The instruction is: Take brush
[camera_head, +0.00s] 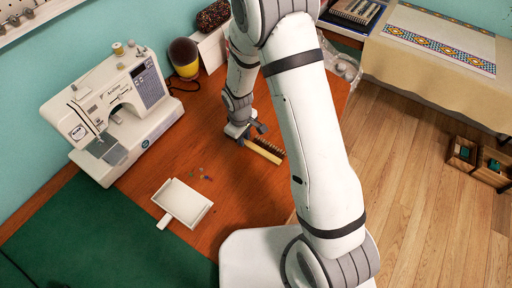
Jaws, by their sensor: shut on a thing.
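The brush (264,150) has a pale yellow back and dark bristles. It is on or just above the wooden table, near the middle of the view. My gripper (252,133) is at the left end of the brush and is shut on it. The fingertips are small and partly hidden by the gripper body. I cannot tell whether the brush is lifted off the table.
A white dustpan (183,203) lies on the table (222,222), with small coloured bits (203,176) beside it. A sewing machine (112,112) stands at the left, and a dark, yellow-based rounded object (185,57) stands behind. A green mat (100,240) covers the front left.

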